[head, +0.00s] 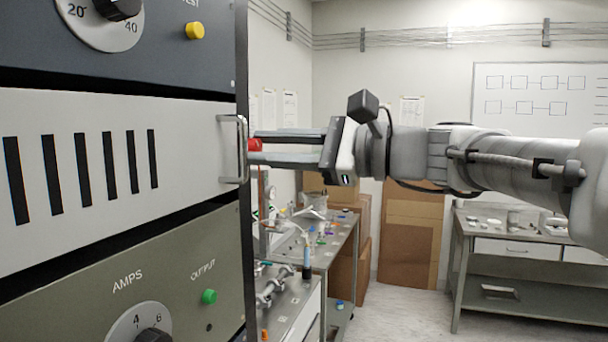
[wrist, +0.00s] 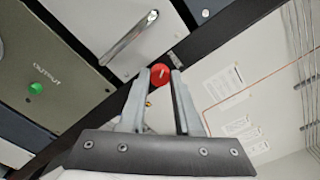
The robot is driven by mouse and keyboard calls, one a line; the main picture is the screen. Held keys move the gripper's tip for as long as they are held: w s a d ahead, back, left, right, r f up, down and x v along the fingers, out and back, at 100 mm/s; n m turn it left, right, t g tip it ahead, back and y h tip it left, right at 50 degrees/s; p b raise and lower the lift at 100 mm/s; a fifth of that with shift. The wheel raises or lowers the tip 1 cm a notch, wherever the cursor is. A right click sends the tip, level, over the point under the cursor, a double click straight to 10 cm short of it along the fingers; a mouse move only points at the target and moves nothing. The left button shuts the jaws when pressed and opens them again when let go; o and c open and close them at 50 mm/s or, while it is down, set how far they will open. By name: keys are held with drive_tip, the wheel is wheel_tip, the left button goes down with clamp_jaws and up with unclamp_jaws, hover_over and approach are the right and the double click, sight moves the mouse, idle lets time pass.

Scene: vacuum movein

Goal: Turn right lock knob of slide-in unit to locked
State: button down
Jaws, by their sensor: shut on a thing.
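The slide-in unit is a pale panel (head: 188,135) with several black vertical slots and a metal handle (head: 243,150) at its right end. The right lock knob (head: 254,145) is small and red, just right of the handle. In the wrist view the knob (wrist: 160,74) shows a short pale mark on its face; I cannot tell from it whether the knob is locked. My gripper (head: 258,146) reaches in from the right with its two fingers around the knob, shut on it. The wrist view shows the fingers on either side of the knob, partly hiding its edges.
A dark panel with a dial and yellow button (head: 195,31) sits above the unit. An olive panel with a green button (head: 209,296) sits below. The metal handle (wrist: 130,36) is close to the fingers. A cluttered bench (head: 330,240) stands behind, below my arm.

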drive_tip(key=shift+f+n+b, duration=0.1)
drive_tip(key=shift+n+b, duration=4.85)
drive_tip(key=shift+n, duration=0.55)
drive_tip(key=c, duration=0.6)
unclamp_jaws()
drive_tip(key=v, duration=1.7)
drive_tip(key=shift+s+d+p, duration=0.15)
drive_tip(key=shift+d+p, duration=0.05)
drive_tip(key=shift+p, duration=0.1)
